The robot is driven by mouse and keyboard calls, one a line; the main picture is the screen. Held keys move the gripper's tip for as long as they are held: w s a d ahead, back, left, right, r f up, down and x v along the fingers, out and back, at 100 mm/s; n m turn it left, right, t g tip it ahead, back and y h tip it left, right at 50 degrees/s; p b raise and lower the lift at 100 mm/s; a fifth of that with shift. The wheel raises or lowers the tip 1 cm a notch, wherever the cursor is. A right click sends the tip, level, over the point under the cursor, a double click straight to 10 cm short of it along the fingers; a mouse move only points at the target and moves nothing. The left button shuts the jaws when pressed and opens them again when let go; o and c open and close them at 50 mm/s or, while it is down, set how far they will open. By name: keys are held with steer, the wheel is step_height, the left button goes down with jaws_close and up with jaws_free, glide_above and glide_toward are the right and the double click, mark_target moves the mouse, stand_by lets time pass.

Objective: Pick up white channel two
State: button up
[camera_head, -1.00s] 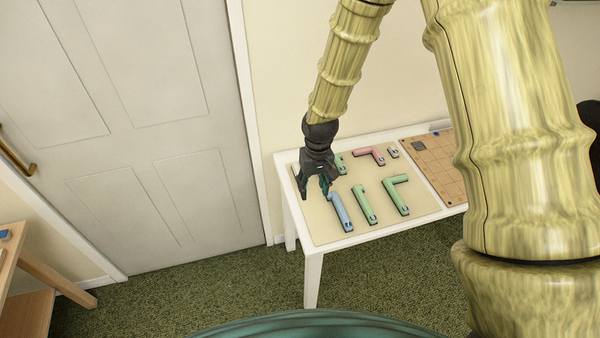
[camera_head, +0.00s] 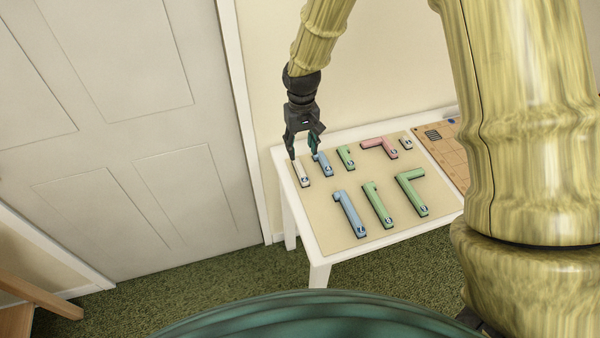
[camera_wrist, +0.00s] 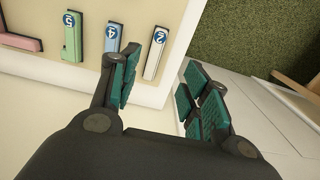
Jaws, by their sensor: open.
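The white channel two (camera_head: 301,174) is a short white straight piece at the far left of the beige board, with a round blue label. In the wrist view it also shows (camera_wrist: 154,56), its blue label reading 2. My gripper (camera_head: 305,155) is open and empty, above the back left of the board near the channel. In the wrist view my gripper (camera_wrist: 158,75) has its teal-padded fingers apart, and the channel lies between their directions, closer to the left finger. The gap in height cannot be told.
A blue piece labelled 4 (camera_wrist: 112,40) lies close beside the channel, then a green piece labelled 5 (camera_wrist: 73,38). Pink, blue and green pieces fill the rest of the board (camera_head: 333,222) on the white table (camera_head: 318,272). A wall stands close behind.

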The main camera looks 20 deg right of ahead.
mark_target(302, 173)
steer(key=shift+w+d+f+p, duration=0.1)
steer(key=shift+f+p, duration=0.25)
steer(key=shift+f, duration=1.75)
steer(key=shift+w+d+f+p, duration=0.1)
steer(key=shift+f+p, duration=0.2)
steer(key=shift+f, duration=1.8)
steer(key=shift+w+d+f+p, duration=0.1)
steer(key=shift+f+p, duration=0.25)
steer(key=shift+f, duration=1.75)
steer(key=c, duration=1)
